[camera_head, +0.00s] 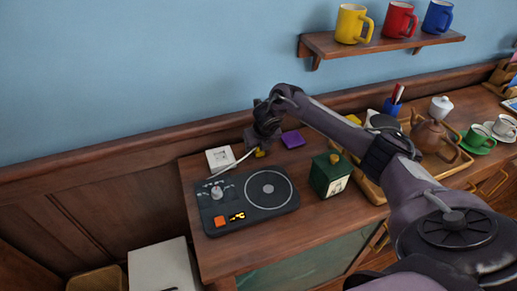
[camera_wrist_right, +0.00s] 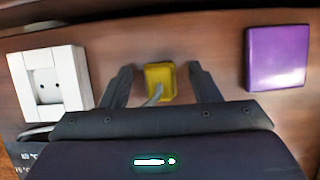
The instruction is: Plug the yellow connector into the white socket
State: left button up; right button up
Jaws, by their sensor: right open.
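The yellow connector (camera_wrist_right: 160,82) lies on the wooden top in the right wrist view, with a grey cord at its near side. In the head view the yellow connector (camera_head: 260,153) shows only in part below my right gripper (camera_head: 255,146). In the wrist view my right gripper (camera_wrist_right: 160,84) is open, one finger on each side of the connector, with a gap on both sides. The white socket (camera_wrist_right: 48,80), with two small holes, is to the left of the connector; it also shows in the head view (camera_head: 220,158). My left gripper is not in view.
A purple block (camera_wrist_right: 277,58) is right of the connector. A black hot plate (camera_head: 247,202) stands in front, its pale cord running toward the connector. A green box (camera_head: 330,175) and a wooden tray (camera_head: 370,188) with a teapot (camera_head: 428,132) are to the right.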

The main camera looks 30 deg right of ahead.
jog(key=c, duration=1)
jog(key=shift+r, duration=0.1)
notch_tip(320, 180, up, 20)
jog(key=p, duration=0.4)
jog(key=shift+p, duration=0.3)
